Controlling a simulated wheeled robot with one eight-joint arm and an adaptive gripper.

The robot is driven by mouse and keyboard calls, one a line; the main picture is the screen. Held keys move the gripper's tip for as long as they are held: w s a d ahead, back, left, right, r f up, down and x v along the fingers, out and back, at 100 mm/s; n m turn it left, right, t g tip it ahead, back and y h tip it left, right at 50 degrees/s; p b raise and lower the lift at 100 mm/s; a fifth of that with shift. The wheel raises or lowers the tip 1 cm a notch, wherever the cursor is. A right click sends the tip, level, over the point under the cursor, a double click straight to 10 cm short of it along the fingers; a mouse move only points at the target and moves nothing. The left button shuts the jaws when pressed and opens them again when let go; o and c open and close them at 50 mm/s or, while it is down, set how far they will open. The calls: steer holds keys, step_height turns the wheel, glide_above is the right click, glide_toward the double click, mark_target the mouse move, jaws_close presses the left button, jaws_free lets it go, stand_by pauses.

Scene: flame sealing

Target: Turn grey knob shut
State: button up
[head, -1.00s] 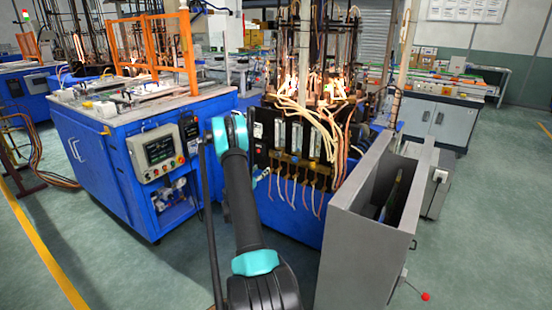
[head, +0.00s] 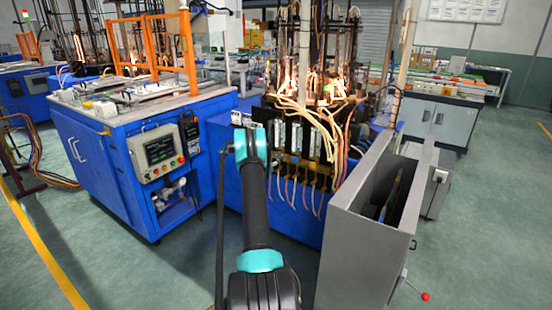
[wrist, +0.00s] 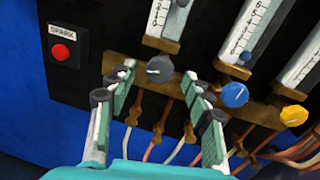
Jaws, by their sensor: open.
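The grey knob (wrist: 159,69) shows in the wrist view on the brass manifold, below a flowmeter tube. My gripper (wrist: 158,80) is open, with one finger to the left of the grey knob and the other to its right. The fingertips are close to the knob; I cannot tell whether they touch it. In the head view, my arm (head: 256,200) reaches toward the flowmeter panel and hides the knob and the gripper's tips.
A blue knob (wrist: 235,94) and a yellow knob (wrist: 293,115) sit to the right on the manifold. A red SPARK button (wrist: 61,53) is at the upper left. Hoses (wrist: 160,125) hang below. A grey open cabinet (head: 362,245) stands right of my arm; flames burn above the panel.

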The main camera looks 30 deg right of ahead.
steer(key=shift+w+d, duration=0.3)
steer(key=shift+d, duration=0.35)
steer(key=shift+c, duration=0.6)
steer(key=c, duration=1)
steer(key=shift+c, duration=0.2)
